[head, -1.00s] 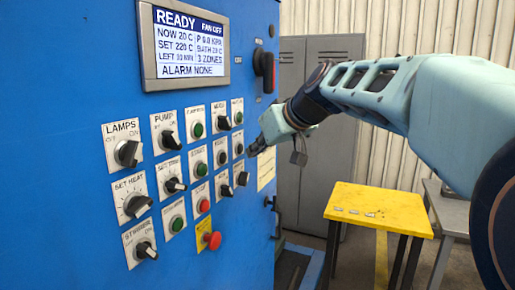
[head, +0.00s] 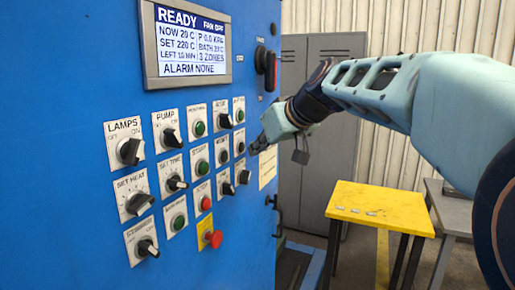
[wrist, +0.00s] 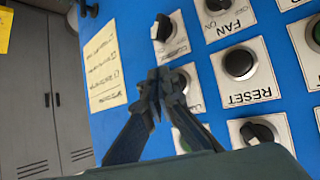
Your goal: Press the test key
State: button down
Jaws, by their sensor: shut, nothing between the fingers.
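The blue control panel (head: 100,215) carries rows of buttons and knobs, and no label reading TEST is legible. My gripper (head: 255,149) is shut and empty at the panel's right-hand column. In the wrist view its closed tips (wrist: 160,76) overlap a white-plated control (wrist: 184,78) in that column, hiding most of it and its label. I cannot tell whether the tips touch it. In the head view this column has a green button (head: 239,116) on top, a dark button (head: 240,148) by the tips, and a knob (head: 243,177) below.
The RESET button (wrist: 239,64) and FAN knob (wrist: 217,4) are close beside my gripper, upside down in the wrist view. A red mushroom button (head: 214,239) sits lower. A yellow table (head: 380,207) and grey lockers (head: 325,110) stand right.

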jog(key=shift+a, duration=0.1)
jog(key=shift+w+a, duration=0.15)
jog(key=shift+a, duration=0.15)
jog(key=shift+w+a, duration=0.1)
jog(key=shift+a, duration=0.3)
dwell(1.0)
jog(key=shift+d, duration=0.15)
jog(key=shift+s+d+b, duration=0.25)
jog(key=shift+d+b, duration=0.3)
jog(key=shift+d, duration=0.1)
jog(key=d+b, duration=0.1)
jog(key=s+d+b, duration=0.1)
jog(key=d, duration=0.2)
jog(key=shift+s+d+b, duration=0.35)
jog(key=shift+b, duration=0.05)
